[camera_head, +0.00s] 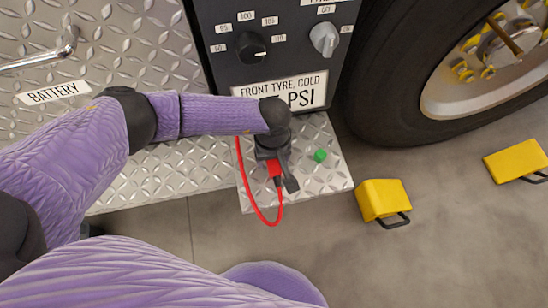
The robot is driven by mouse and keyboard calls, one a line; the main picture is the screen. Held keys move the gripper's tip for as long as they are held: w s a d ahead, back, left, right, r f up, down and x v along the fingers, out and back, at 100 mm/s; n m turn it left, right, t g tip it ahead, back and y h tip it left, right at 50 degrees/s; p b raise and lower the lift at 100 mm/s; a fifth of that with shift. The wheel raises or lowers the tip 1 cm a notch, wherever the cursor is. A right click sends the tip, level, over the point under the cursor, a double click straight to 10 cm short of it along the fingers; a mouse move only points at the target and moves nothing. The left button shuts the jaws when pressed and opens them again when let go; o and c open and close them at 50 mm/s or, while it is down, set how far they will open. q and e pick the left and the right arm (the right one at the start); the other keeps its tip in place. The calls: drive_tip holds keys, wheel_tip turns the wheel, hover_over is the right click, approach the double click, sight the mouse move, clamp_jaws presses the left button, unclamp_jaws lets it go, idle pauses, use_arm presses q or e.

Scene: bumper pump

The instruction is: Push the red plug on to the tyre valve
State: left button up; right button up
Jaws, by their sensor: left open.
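The red plug (274,168) is on the diamond-plate shelf below the pump panel, with its red hose looping in front of it. My left gripper (281,174) is open, directly over and around the plug. The gripper hides part of the plug, and I cannot tell whether the fingers touch it. The wheel (490,60) stands at the upper right; a brass-coloured stem (505,36), which looks like the tyre valve, sticks out from its hub side. My right gripper is not in view.
A green knob (320,155) sits on the shelf (335,178) right of my left gripper. The dark panel (290,60) with two dials stands behind. Two yellow chocks (383,199) (516,161) with black handles lie on the floor near the tyre (385,100).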

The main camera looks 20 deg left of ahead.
use_arm(q)
clamp_jaws()
drive_tip(key=shift+r+p, duration=0.8)
drive_tip(key=shift+r, duration=0.35)
wheel_tip(320, 180, up, 2)
drive_tip(key=shift+r+p, duration=0.1)
drive_tip(key=shift+p, duration=0.7)
drive_tip(key=shift+r+p, duration=0.65)
drive_tip(key=shift+r, duration=0.25)
drive_tip(key=shift+f, duration=0.1)
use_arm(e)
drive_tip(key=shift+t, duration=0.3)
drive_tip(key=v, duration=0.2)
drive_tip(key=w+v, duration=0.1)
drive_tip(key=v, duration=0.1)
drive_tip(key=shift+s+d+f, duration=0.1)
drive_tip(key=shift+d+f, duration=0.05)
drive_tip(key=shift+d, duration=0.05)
